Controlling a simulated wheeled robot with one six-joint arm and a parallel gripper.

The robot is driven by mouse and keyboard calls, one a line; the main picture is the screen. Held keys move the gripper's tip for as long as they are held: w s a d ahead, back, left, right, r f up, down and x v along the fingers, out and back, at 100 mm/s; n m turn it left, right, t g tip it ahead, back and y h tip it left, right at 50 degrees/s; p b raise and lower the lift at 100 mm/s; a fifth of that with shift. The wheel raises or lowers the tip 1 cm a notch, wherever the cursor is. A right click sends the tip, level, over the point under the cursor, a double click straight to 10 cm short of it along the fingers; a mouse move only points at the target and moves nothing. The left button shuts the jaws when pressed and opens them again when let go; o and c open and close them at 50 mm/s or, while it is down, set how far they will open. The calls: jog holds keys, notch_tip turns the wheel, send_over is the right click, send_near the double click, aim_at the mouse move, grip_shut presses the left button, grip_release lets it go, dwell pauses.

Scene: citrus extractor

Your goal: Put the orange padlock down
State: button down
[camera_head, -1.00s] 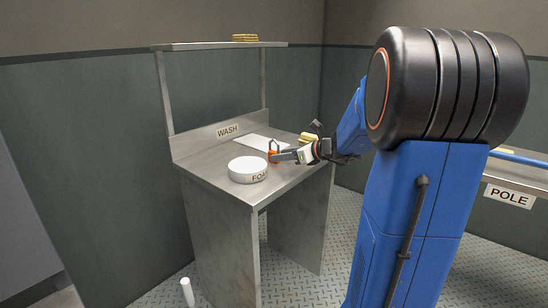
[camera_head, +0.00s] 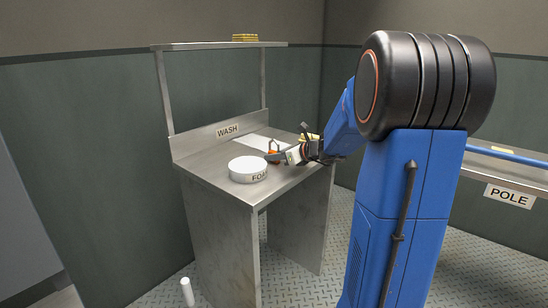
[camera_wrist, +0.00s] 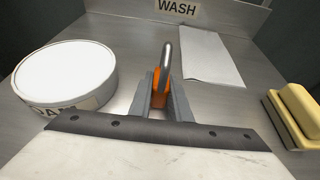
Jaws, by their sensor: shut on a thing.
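The orange padlock (camera_wrist: 161,92) is between the fingers of my gripper (camera_wrist: 163,95) in the wrist view, with its metal shackle pointing up and away. My gripper is shut on it. In the head view the padlock (camera_head: 273,147) shows partly behind my gripper (camera_head: 272,156), over the steel wash table (camera_head: 222,184). The fingers hide much of its body. I cannot tell whether its underside touches the table top.
A round white tub (camera_head: 248,169) stands left of my gripper. A white cloth (camera_wrist: 210,56) lies behind and right of the padlock. A yellow-handled brush (camera_wrist: 297,110) lies at the right. Bare steel shows between them.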

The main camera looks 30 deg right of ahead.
jog(key=shift+r, duration=0.1)
notch_tip(320, 180, up, 10)
jog(key=shift+f, duration=0.1)
dwell(0.3)
